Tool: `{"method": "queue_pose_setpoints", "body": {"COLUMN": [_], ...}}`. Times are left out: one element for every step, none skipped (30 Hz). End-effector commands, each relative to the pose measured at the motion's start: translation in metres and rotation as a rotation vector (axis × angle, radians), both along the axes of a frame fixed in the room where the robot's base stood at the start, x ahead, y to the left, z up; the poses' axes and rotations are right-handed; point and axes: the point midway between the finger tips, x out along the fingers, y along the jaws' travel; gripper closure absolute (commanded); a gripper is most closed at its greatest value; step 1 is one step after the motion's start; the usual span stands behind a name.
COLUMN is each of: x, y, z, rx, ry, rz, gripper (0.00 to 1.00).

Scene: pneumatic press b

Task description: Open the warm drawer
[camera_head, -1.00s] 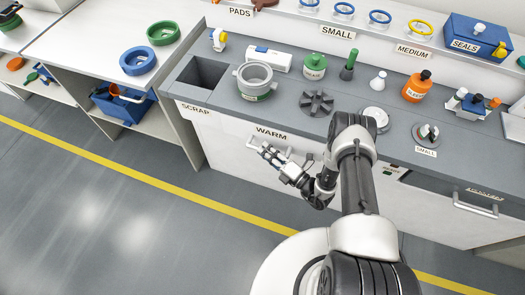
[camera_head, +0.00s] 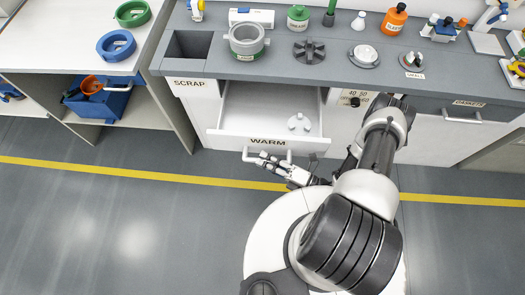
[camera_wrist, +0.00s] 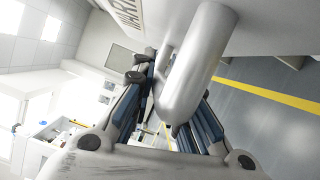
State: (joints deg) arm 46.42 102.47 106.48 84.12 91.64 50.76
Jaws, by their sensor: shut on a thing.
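The warm drawer (camera_head: 229,136) is pulled out from the bench front in the head view, its white inside in plain sight. A small pale three-lobed part (camera_head: 299,122) lies in it toward the right. The drawer's bar handle (camera_head: 250,158) runs along its front below the WARM label. My gripper (camera_head: 264,161) is shut on this handle, in front of the drawer. In the wrist view the handle (camera_wrist: 196,65) is a large pale bar between the dark finger pads, and part of the label shows at the top.
A gasket drawer handle (camera_head: 462,117) is at the right. The floor before the bench is clear, with a yellow line (camera_head: 130,170).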

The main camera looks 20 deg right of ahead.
Motion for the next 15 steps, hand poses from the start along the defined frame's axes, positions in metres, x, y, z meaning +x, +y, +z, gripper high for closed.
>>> {"method": "queue_pose_setpoints", "body": {"x": [-0.0028,-0.0035,-0.0041,-0.0044,-0.0044,-0.0044,-0.0043,-0.0043,-0.0042,-0.0041,-0.0040,-0.0040,-0.0039,-0.0038,-0.0037], "y": [0.0011,0.0012,0.0013,0.0013,0.0014,0.0012,0.0013,0.0012,0.0012,0.0011,0.0010,0.0010,0.0009,0.0008,0.0007], "z": [0.0006,0.0006,0.0006,0.0006,0.0006,0.0006,0.0005,0.0006,0.0006,0.0006,0.0005,0.0005,0.0005,0.0006,0.0005], "rx": [0.002,0.002,0.002,0.002,0.002,0.001,0.001,0.001,0.001,0.001,0.001,0.001,0.001,0.001,0.000], "ry": [0.000,0.000,0.000,0.000,0.000,-0.001,-0.001,-0.001,-0.001,-0.001,-0.001,-0.001,-0.001,-0.001,-0.002], "rz": [0.003,0.003,0.003,0.003,0.003,0.003,0.003,0.003,0.003,0.003,0.003,0.003,0.002,0.002,0.002], "gripper": [1.00,1.00,1.00,1.00,1.00,1.00,1.00,1.00,1.00,1.00,1.00,1.00,0.84,0.82,0.80]}}
